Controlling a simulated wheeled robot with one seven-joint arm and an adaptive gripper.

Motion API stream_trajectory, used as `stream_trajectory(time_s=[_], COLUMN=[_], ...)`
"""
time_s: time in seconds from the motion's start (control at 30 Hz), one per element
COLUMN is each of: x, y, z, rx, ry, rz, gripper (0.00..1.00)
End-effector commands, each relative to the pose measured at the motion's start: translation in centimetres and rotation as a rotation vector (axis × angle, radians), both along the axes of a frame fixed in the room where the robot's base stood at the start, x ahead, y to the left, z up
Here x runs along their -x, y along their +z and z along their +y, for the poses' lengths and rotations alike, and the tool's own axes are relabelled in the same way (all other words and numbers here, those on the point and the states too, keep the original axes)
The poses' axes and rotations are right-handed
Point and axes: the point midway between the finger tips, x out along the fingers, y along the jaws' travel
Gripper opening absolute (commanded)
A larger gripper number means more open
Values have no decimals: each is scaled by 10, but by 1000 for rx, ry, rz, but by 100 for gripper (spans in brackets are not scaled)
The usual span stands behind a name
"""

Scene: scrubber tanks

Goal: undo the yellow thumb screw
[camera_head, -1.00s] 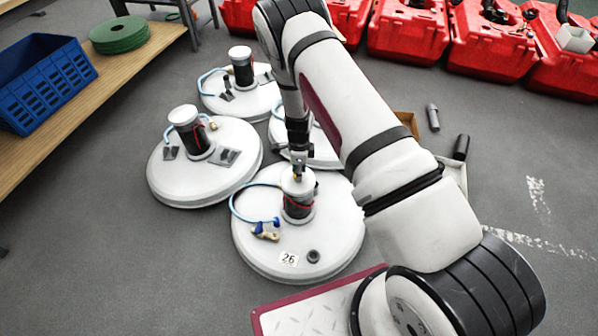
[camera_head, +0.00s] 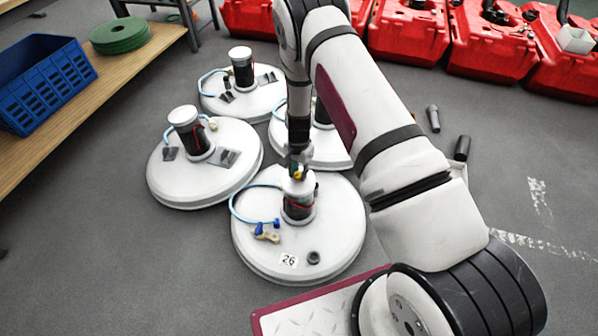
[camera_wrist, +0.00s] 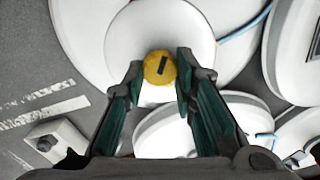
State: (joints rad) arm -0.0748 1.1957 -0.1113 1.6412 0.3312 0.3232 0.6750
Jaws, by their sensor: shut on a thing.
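The yellow thumb screw (camera_wrist: 160,68) is a round knob with a dark slot on top. In the wrist view it sits between the two fingers of my gripper (camera_wrist: 161,74), which is shut on it. Under it is the white round cap (camera_wrist: 160,30) of the tank lid. In the head view my gripper (camera_head: 297,172) points down at the top of the cylinder (camera_head: 298,206) on the white lid marked 26 (camera_head: 340,235). The screw is only a small yellow spot (camera_head: 298,175) there, mostly covered by my fingers.
Lid 26 carries a blue hose (camera_head: 236,197), a brass-and-blue valve (camera_head: 266,232) and a dark plug (camera_head: 313,257). Other white lids (camera_head: 225,185) stand behind and left. Red tanks (camera_head: 408,35) line the back. A wooden bench (camera_head: 120,75) with a blue crate (camera_head: 45,80) is at left.

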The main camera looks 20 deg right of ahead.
Motion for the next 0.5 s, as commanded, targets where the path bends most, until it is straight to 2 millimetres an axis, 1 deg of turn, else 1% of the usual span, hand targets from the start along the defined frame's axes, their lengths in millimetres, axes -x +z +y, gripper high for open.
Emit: stream_trajectory(time_s=[0.03, 0.5], x=[1, -1], y=[-2, -2], z=[0, 1], rx=[0, 0], ry=[45, 490], rz=[0, 0], gripper=[0, 0])
